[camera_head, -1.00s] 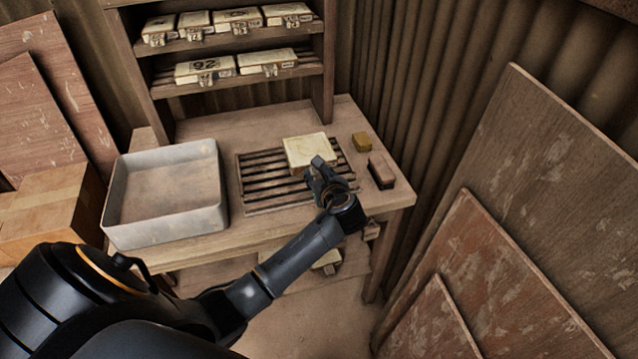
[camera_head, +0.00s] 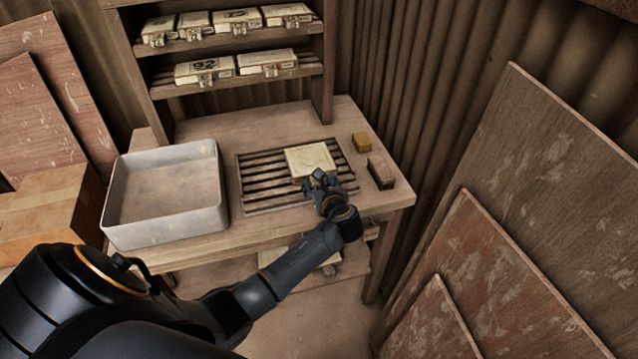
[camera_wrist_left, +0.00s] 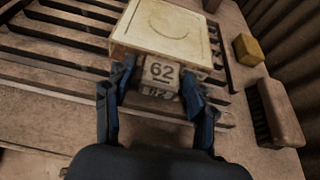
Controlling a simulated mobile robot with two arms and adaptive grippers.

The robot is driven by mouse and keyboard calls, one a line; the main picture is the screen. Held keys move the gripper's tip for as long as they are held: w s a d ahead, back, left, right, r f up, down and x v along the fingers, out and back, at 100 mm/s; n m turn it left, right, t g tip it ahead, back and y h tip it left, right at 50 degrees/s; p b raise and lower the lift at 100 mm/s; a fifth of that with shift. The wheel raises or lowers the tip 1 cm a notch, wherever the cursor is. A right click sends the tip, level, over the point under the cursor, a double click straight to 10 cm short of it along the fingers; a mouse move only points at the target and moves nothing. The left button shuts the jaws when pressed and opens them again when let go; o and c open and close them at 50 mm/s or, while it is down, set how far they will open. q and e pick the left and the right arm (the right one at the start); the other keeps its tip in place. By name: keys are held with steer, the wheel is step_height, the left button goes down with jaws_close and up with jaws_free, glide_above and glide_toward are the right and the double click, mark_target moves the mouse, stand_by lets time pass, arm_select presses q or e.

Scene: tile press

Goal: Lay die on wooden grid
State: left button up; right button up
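The die (camera_head: 310,159), a pale cream block, lies on the right part of the wooden grid (camera_head: 262,186). My left gripper (camera_head: 318,179) is at the die's near side. In the left wrist view its fingers (camera_wrist_left: 158,88) stand on either side of the tag, with a small gap showing at each side; they look open. The die's underside is hidden. My right gripper is not in view.
A grey tray (camera_head: 165,234) stands left of the grid. A yellow block (camera_head: 362,142) and a dark brush-like block (camera_head: 381,172) lie to its right. A shelf (camera_head: 240,84) with several tagged dies stands behind. Boards (camera_head: 490,270) lean at the right.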

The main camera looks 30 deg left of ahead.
arm_select(q)
steer(key=shift+r, duration=0.2)
steer(key=v, duration=1.2)
steer(key=shift+f, duration=0.1)
